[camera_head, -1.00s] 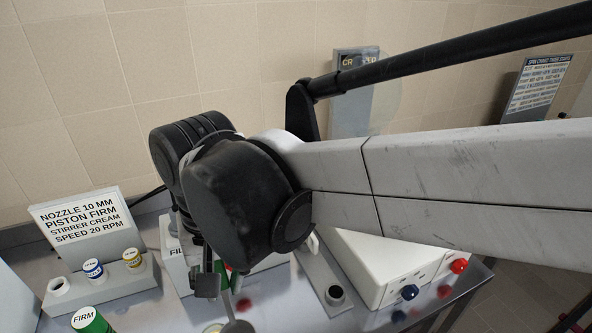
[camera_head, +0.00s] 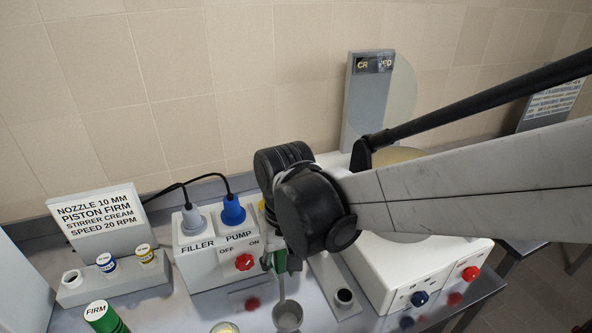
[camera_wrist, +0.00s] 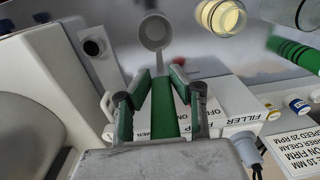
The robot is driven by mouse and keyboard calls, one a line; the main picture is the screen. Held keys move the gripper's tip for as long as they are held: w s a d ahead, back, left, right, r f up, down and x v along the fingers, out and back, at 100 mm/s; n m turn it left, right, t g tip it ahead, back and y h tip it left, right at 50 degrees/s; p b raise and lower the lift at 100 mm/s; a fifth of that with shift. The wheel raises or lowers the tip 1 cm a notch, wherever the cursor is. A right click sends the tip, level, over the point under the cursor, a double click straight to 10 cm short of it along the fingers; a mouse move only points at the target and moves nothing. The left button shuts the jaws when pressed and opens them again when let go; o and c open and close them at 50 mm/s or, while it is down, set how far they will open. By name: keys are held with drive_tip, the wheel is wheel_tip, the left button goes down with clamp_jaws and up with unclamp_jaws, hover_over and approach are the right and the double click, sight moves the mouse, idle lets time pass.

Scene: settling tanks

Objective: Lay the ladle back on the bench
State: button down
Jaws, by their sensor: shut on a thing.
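The ladle's grey cup (camera_head: 288,316) hangs below my gripper near the bottom edge of the head view. In the wrist view the round cup (camera_wrist: 155,32) lies ahead of my gripper (camera_wrist: 160,84), and its green handle (camera_wrist: 164,110) runs back between the two fingers. My gripper is shut on the handle; in the head view it (camera_head: 277,262) is partly covered by my wrist. The grey bench (camera_head: 185,312) lies under the cup. Whether the cup touches the bench, I cannot tell.
A filler and pump box (camera_head: 205,268) stands behind the ladle. A white control box (camera_head: 420,265) with blue and red knobs is right. A socket block (camera_head: 345,300), yellow-filled vessel (camera_head: 225,328) and green FIRM cylinder (camera_head: 104,318) are near. Some bench is bare between cylinder and vessel.

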sight(283, 274)
drive_tip(key=shift+f, duration=1.55)
drive_tip(key=shift+f, duration=0.15)
drive_tip(key=c, duration=1.5)
unclamp_jaws()
drive_tip(key=shift+c, duration=0.2)
wheel_tip(283, 274, up, 12)
drive_tip(key=s+d+m+t, duration=0.2)
drive_tip(key=d+t, duration=0.1)
drive_tip(key=d, duration=0.9)
drive_tip(key=s+d+m+t, duration=0.2)
drive_tip(key=d+t, duration=0.2)
drive_tip(key=d, duration=0.8)
drive_tip(key=shift+d+m, duration=0.3)
